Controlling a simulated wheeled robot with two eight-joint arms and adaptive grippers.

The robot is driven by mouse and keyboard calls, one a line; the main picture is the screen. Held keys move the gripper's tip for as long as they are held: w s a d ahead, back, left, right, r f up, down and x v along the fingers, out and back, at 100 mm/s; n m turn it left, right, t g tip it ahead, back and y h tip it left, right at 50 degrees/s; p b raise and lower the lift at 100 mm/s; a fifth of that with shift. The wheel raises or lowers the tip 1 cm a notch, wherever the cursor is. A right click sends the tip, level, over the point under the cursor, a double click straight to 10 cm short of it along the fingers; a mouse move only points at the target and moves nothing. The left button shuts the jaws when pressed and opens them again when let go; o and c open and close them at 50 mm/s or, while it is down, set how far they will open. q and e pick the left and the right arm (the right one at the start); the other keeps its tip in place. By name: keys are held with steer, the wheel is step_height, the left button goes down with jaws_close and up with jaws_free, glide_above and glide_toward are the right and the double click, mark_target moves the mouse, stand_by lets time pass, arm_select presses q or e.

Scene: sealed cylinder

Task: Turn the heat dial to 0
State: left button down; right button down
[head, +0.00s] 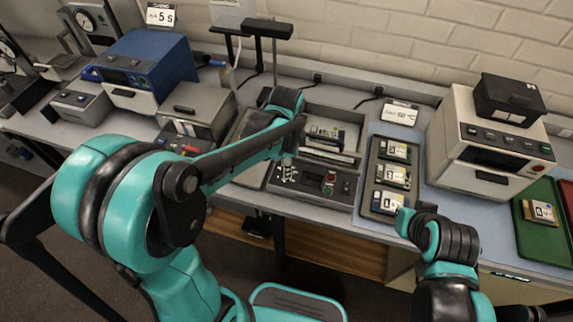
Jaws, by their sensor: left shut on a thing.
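My left gripper (288,171) points down at the left end of the front control panel (318,192) of a grey bench unit. Its fingers are small and partly hidden by their own parts. They are shut on what appears to be the heat dial, which the fingers cover, so its setting cannot be read.
A grey tray (372,207) with several labelled parts lies right of the unit. A beige device (484,150) with a black box on top stands farther right. A blue instrument (145,70) and grey boxes stand at the left. A card reading 60 °C (400,114) stands behind the tray.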

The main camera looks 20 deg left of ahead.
arm_select(q)
steer(key=n, duration=0.3)
steer(key=shift+n, duration=0.4)
steer(key=n, duration=0.3)
steer(key=shift+n+p, duration=0.3)
steer(key=shift+p, duration=0.05)
steer(key=n, duration=0.3)
steer(key=shift+n, duration=0.3)
steer(key=n, duration=0.3)
steer(key=shift+n, duration=0.3)
steer(key=n, duration=0.3)
steer(key=shift+n+p, duration=0.3)
steer(key=shift+p, duration=0.05)
steer(key=n, duration=0.3)
steer(key=shift+n, duration=0.4)
steer(key=n, duration=0.3)
steer(key=shift+n, duration=2)
